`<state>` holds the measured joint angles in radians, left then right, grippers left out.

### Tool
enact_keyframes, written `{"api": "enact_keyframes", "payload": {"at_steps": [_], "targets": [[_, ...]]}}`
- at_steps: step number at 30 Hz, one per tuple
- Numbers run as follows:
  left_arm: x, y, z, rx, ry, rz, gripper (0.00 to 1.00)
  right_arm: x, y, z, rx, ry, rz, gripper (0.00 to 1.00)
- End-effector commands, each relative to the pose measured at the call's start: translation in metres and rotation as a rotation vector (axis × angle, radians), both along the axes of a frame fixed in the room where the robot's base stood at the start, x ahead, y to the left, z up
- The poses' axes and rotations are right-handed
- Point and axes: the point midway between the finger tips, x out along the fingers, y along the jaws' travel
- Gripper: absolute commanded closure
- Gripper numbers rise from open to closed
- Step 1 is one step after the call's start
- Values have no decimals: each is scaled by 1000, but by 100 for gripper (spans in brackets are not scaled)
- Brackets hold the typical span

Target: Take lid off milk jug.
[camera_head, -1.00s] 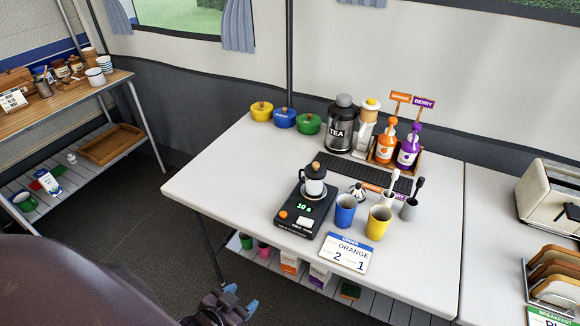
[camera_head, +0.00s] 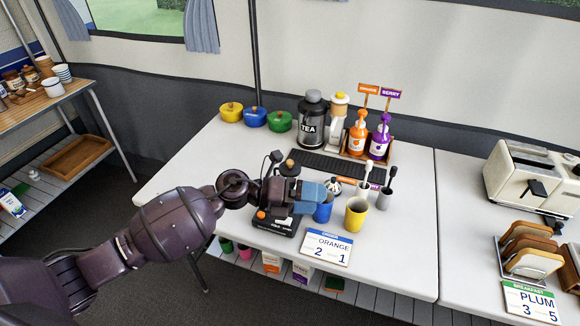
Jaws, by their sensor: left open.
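The milk jug seems to be the small white jug standing on the black scale (camera_head: 270,226). In the head view its body is now almost wholly hidden behind my left gripper. Its dark lid (camera_head: 289,169), with a small brown knob, shows just above the gripper. My left gripper (camera_head: 312,197) is open, with blue fingertips, in front of the jug and over the scale. The picture does not show whether the fingers touch the jug or the lid. My right gripper is not in view.
A blue cup (camera_head: 323,209) stands close beside my fingertips, with a yellow cup (camera_head: 356,214) to its right. An order card (camera_head: 327,248) lies in front. A TEA canister (camera_head: 312,122) and syrup bottles stand behind.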

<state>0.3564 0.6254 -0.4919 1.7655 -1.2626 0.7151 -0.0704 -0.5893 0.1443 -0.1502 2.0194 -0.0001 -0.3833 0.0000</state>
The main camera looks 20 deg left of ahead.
Motion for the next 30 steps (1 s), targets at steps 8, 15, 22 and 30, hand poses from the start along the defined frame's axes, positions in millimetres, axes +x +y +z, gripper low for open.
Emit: {"api": "enact_keyframes", "payload": {"at_steps": [8, 15, 22, 30], "targets": [[60, 47, 13, 668, -289, -267, 11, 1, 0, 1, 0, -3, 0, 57], [107, 107, 44, 1090, -373, -325, 11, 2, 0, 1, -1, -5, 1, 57], [120, 125, 52, 1208, -381, -327, 11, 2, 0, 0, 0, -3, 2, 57], [129, 114, 19, 1203, -379, -328, 11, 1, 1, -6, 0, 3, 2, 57]]}}
